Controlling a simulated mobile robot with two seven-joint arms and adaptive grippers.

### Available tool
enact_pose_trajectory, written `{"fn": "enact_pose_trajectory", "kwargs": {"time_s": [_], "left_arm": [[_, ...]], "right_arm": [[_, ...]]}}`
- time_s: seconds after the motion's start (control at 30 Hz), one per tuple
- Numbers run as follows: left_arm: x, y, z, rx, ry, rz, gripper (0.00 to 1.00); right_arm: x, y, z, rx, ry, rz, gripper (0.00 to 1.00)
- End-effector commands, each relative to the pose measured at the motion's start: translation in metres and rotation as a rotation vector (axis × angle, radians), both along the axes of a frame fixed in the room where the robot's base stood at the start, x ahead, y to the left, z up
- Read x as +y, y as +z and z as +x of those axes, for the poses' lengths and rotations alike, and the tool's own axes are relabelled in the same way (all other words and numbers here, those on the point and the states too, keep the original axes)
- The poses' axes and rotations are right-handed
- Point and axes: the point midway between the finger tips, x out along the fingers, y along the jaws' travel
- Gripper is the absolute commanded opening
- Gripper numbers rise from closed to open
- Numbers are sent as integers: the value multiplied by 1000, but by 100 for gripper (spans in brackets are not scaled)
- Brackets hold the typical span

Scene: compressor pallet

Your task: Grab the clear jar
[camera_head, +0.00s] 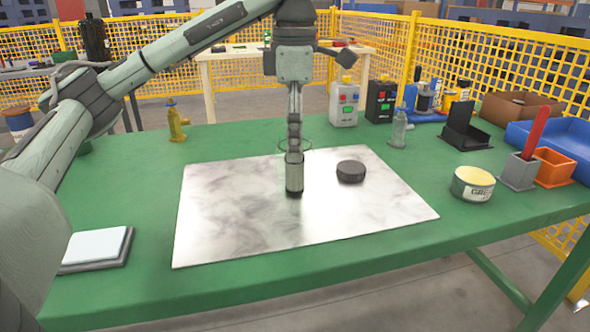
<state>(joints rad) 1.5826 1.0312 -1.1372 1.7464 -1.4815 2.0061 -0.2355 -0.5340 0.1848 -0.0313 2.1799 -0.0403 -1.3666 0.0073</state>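The clear jar (280,165) is hard to see on the marbled grey sheet on the green table. Its thin round rim shows behind my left gripper, and the rest is nearly invisible. My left gripper (294,188) points straight down in front of the jar as seen here and hides its middle. The fingers are seen edge-on, so their opening and any contact with the jar cannot be made out. A round black lid-like disc (351,171) lies on the sheet right of the jar. My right gripper is not in view.
The sheet (230,235) is otherwise clear. A GREASE-like labelled tin (472,184), a grey cup (519,171) and an orange bin (554,168) stand right. A small brass-coloured figure (177,123) stands back left. A pale pad (95,246) lies front left.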

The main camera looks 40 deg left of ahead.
Motion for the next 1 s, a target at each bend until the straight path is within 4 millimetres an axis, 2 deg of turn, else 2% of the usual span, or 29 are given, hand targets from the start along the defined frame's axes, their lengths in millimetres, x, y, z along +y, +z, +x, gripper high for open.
{"fn": "enact_pose_trajectory", "kwargs": {"time_s": [0.1, 0.3, 0.6, 1.0], "left_arm": [[2, -17, 2, 3, 2, 1, 84], [3, -43, 3, 2, 0, 0, 84], [3, -48, 4, 0, 0, 0, 84], [3, -47, 4, 0, 0, 0, 34]], "right_arm": [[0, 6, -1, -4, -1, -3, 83], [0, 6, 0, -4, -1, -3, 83], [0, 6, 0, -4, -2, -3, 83], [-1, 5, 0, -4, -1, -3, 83]]}}
